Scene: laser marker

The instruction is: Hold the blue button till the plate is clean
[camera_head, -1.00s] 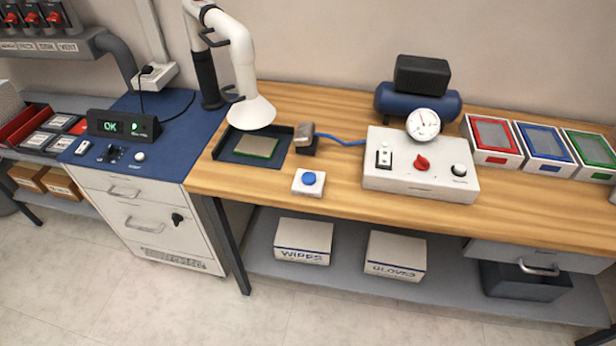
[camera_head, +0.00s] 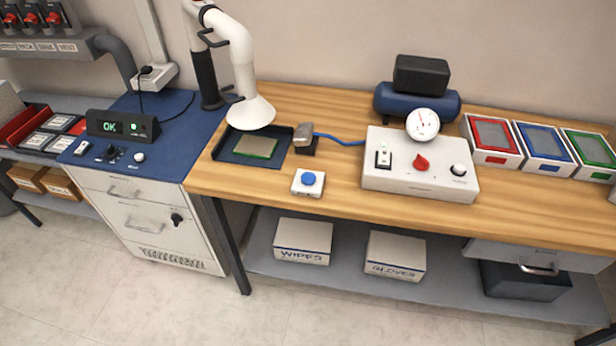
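The blue button (camera_head: 309,178) sits on a small white box on the wooden bench, near its front edge. Nothing touches it. The plate (camera_head: 256,146), brownish with a green edge, lies in a dark tray (camera_head: 224,153) behind and to the left of the button. A white extraction hood (camera_head: 251,112) hangs over the tray. A grey nozzle block (camera_head: 304,134) with a blue hose stands right of the tray. I cannot tell from here how clean the plate is. Neither of my grippers is in view.
A white control box (camera_head: 420,181) with a red knob and a round gauge (camera_head: 423,124) stands right of the button. Red, blue and green framed bins (camera_head: 543,147) are further right. A display (camera_head: 123,125) reads OK at left. Bench front near the button is clear.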

